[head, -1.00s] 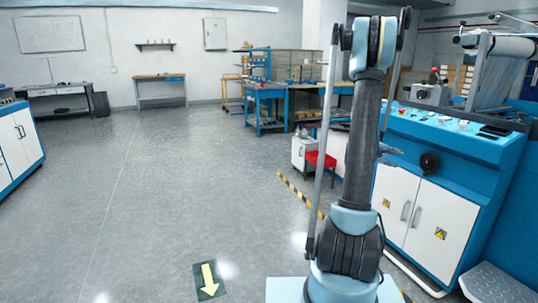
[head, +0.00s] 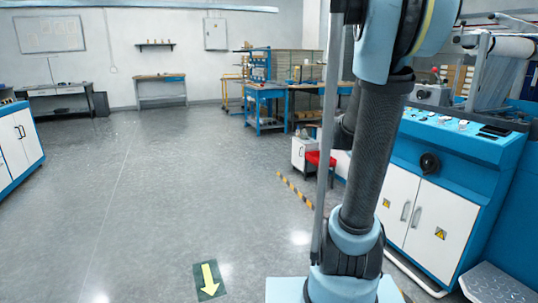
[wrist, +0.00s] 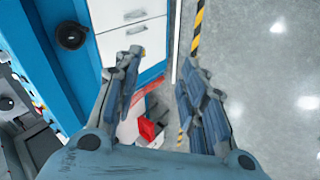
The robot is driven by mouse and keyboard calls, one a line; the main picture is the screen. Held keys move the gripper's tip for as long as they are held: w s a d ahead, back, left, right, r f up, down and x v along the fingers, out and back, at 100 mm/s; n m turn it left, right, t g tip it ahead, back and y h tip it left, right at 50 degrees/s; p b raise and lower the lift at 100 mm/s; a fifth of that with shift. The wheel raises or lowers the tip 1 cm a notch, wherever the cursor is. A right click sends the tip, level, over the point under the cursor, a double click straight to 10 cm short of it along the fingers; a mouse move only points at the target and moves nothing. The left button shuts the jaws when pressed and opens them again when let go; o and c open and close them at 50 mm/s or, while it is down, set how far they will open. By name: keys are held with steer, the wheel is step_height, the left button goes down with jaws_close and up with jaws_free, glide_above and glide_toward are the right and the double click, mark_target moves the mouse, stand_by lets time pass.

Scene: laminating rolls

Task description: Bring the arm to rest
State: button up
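My gripper (wrist: 160,64) shows in the wrist view with its two dark fingers apart and nothing between the tips. Beyond them are the floor and the white cabinet front of the blue machine. In the head view my upright arm (head: 368,150) fills the right of centre, with its upper end cut off by the top edge. My gripper cannot be made out in the head view.
The blue laminating machine (head: 452,160) with white doors stands close to the right of my arm. Yellow-black tape (head: 297,189) marks the floor. Open grey floor (head: 150,200) lies to the left. Workbenches (head: 267,92) stand at the back.

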steer(key=s+a+f+m+g+y, duration=0.1)
steer(key=s+a+f+y, duration=0.2)
steer(key=s+a, duration=0.6)
steer(key=s+a+f+m+g+y, duration=0.1)
steer(key=s+a+f+y, duration=0.2)
steer(key=s+a, duration=0.7)
steer(key=s+f, duration=0.2)
steer(key=s, duration=0.2)
steer(key=shift+a+y, duration=0.3)
steer(key=shift+y, duration=0.1)
steer(key=shift+c, duration=0.6)
